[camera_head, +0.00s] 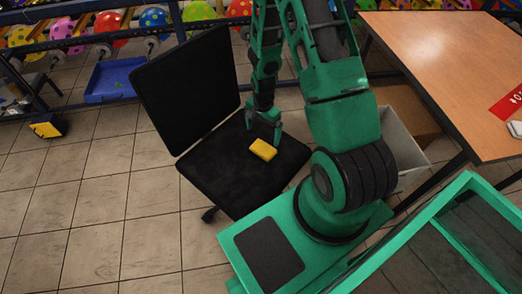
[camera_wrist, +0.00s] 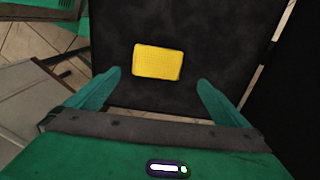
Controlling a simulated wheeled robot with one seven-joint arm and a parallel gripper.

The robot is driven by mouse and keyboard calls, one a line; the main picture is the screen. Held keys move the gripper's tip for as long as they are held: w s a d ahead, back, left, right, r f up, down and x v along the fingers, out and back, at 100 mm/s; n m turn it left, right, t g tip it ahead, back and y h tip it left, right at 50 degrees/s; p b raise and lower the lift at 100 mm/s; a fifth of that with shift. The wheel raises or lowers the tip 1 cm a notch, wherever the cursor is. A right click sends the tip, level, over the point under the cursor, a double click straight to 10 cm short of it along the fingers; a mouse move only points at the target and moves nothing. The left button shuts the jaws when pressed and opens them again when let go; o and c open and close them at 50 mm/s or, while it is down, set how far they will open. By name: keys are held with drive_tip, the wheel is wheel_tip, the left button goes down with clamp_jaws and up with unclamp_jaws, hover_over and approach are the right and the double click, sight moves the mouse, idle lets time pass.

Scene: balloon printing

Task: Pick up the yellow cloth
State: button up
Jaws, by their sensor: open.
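The yellow cloth (camera_head: 263,150) is a small, thick, folded-looking yellow block lying on the seat of a black office chair (camera_head: 215,172). In the wrist view the cloth (camera_wrist: 158,62) lies ahead of my fingers, on the dark seat, a little left of the middle of the gap. My gripper (camera_head: 264,128) hangs over the seat, just behind and beside the cloth in the head view. In the wrist view my gripper (camera_wrist: 160,82) has its two green fingers wide apart with nothing between them. The cloth is not touched by the fingers in the wrist view.
The chair's upright black backrest (camera_head: 188,85) stands left of my gripper. A wooden table (camera_head: 450,60) is at the right, with a pale bin (camera_head: 405,140) below it. A blue tray (camera_head: 112,78) lies on the tiled floor. Balloon racks line the back.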

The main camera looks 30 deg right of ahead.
sight(263, 147)
drive_tip(key=shift+s+d+f, duration=0.1)
drive_tip(key=shift+s+f, duration=0.05)
drive_tip(key=shift+f, duration=4.25)
drive_tip(key=shift+c, duration=0.3)
drive_tip(key=c, duration=0.9)
